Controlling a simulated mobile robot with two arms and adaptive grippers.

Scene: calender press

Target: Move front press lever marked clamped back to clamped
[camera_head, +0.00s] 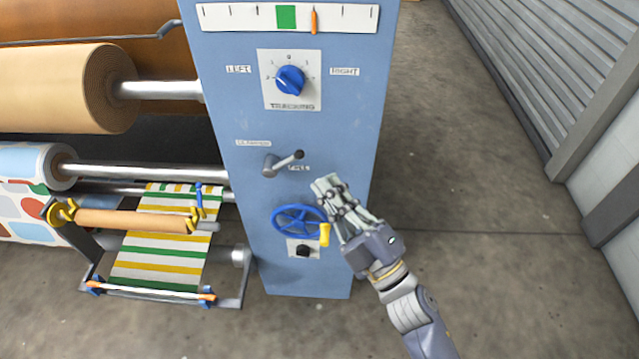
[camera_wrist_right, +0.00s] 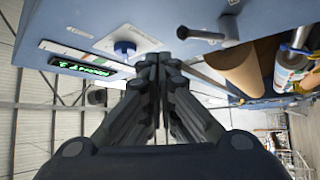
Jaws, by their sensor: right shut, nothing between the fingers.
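The grey press lever (camera_head: 284,163) sits on the blue press panel (camera_head: 345,120), below the tracking dial. Its dark-tipped handle points right and slightly up, close to the small label that seems to read FREE (camera_head: 299,168). Another label, which seems to read CLAMPED (camera_head: 253,143), is at the upper left of the pivot. The lever also shows at the top of the right wrist view (camera_wrist_right: 207,35). My right gripper (camera_head: 328,186) is shut and empty, to the lower right of the lever and apart from it. My left gripper is not in view.
A blue handwheel (camera_head: 299,219) with a yellow knob is below the lever, close left of my right gripper. A blue tracking dial (camera_head: 290,80) is above. Rollers with striped fabric (camera_head: 160,245) stand left. Floor at right is clear up to a grey shutter (camera_head: 560,80).

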